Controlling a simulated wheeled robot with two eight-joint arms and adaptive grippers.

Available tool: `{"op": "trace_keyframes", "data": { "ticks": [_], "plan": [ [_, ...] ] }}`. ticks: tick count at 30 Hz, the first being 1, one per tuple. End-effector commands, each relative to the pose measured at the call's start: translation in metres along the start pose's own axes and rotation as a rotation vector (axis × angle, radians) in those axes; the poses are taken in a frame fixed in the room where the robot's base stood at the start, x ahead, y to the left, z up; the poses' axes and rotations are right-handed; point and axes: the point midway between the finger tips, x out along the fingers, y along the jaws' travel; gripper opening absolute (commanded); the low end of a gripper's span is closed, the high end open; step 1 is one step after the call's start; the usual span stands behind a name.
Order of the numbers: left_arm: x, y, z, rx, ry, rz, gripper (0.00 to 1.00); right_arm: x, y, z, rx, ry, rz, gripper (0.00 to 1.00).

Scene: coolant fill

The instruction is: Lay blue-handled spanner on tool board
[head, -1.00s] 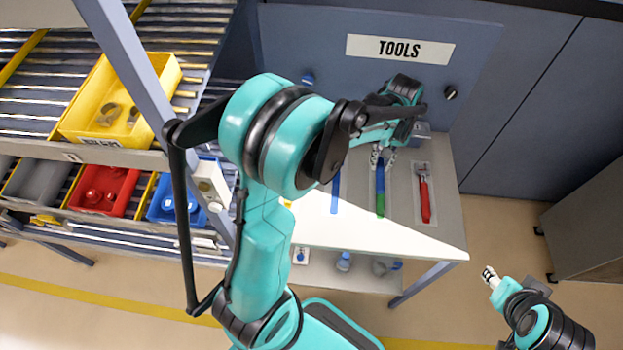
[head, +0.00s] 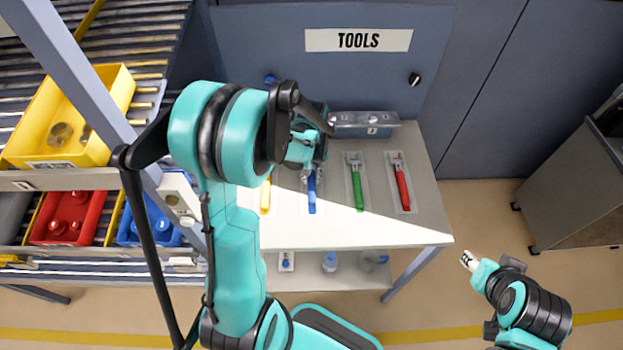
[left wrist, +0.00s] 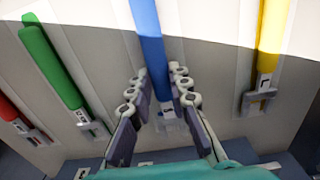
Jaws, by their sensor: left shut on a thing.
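The blue-handled spanner (head: 312,193) lies along its pale place on the tool board (head: 335,227), between the green-handled and yellow-handled spanners. My left gripper (head: 308,162) is at the spanner's far end, low over the board. In the left wrist view the blue handle (left wrist: 151,40) runs between the two fingers of the left gripper (left wrist: 160,95), which is shut on it. The spanner's metal head is partly hidden by the fingers. I cannot tell whether the spanner rests fully on the board. My right gripper (head: 468,261) is away at the right, apart from the table.
A green-handled spanner (head: 358,187), a red-handled spanner (head: 402,187) and a yellow-handled spanner (head: 265,197) lie alongside. A grey box (head: 365,122) stands behind. A rack with a yellow bin (head: 95,125) is at the left.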

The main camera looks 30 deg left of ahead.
Motion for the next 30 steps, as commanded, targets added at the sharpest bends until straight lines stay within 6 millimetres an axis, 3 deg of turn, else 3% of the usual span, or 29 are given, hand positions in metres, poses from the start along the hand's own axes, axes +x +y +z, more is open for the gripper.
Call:
{"op": "trace_keyframes", "data": {
  "ticks": [3,14,15,16,26,30],
  "plan": [
    [0.014,0.0,0.0,0.0,0.0,0.0,0.0,0.004,0.0,0.003,0.0,0.0,0.0,0.4],
    [0.017,0.0,0.0,0.0,0.0,0.0,0.0,0.008,0.0,0.005,0.0,0.0,0.0,0.4],
    [0.016,0.0,0.0,0.0,0.0,0.0,0.29,0.006,0.0,0.005,0.0,0.0,0.0,0.4],
    [0.016,0.0,0.0,0.0,0.0,0.0,0.37,0.006,0.0,0.004,0.0,0.0,0.0,0.4],
    [0.014,0.0,0.0,0.0,0.0,0.0,0.39,0.005,0.0,0.004,0.0,0.0,0.0,0.4],
    [0.002,0.0,0.0,0.0,0.0,0.0,0.39,0.0,0.0,0.0,0.0,0.0,0.0,0.4]
  ]
}}
